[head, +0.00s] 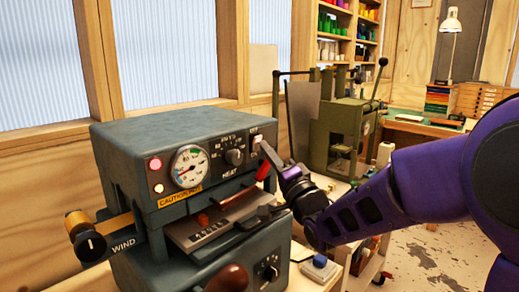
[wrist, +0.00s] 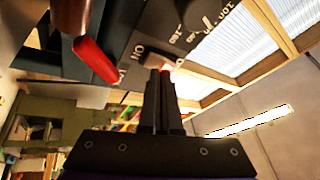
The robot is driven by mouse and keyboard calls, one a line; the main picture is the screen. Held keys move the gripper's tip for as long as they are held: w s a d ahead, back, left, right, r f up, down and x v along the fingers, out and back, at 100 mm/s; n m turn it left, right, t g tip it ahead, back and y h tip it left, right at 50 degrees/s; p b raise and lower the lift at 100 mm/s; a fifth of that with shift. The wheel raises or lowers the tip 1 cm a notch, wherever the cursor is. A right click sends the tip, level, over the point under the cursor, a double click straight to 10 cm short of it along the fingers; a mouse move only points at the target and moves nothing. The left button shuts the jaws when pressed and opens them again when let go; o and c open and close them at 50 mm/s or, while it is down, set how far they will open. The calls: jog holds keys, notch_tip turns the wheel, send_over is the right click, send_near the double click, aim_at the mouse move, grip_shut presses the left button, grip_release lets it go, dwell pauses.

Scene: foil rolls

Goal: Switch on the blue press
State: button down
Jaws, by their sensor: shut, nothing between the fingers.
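The blue press (head: 205,130) is a blue-grey machine at the left of the head view. Its front panel carries a round gauge, a HEAT knob (head: 235,157) and a small pale switch (head: 257,141) at the upper right. The switch also shows in the wrist view (wrist: 152,61), with a reddish glow by the fingertips. My gripper (head: 264,147) is shut and empty. Its fingertips (wrist: 166,72) are at the switch and appear to touch it; they partly cover it. A red lamp (head: 155,163) and an amber lamp (head: 159,188) on the panel look lit.
A red lever (head: 263,171) sticks out just below the switch, close to my gripper; it also shows in the wrist view (wrist: 95,60). A green machine (head: 340,135) stands behind, and a small blue-topped box (head: 320,266) lies at right.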

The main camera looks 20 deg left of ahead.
jog(key=shift+s+d+r, duration=0.2)
jog(key=shift+s+d, duration=0.05)
jog(key=shift+d, duration=0.3)
jog(key=shift+s+d+r+p, duration=0.1)
jog(key=shift+s+d+r, duration=0.2)
jog(key=shift+d, duration=0.4)
jog(key=shift+s+d+r+p, duration=0.15)
jog(key=shift+s+d+r, duration=0.15)
jog(key=shift+d, duration=0.45)
jog(key=shift+s+d+r+p, duration=0.1)
jog(key=shift+s+d+r, duration=0.2)
jog(key=shift+d, duration=0.4)
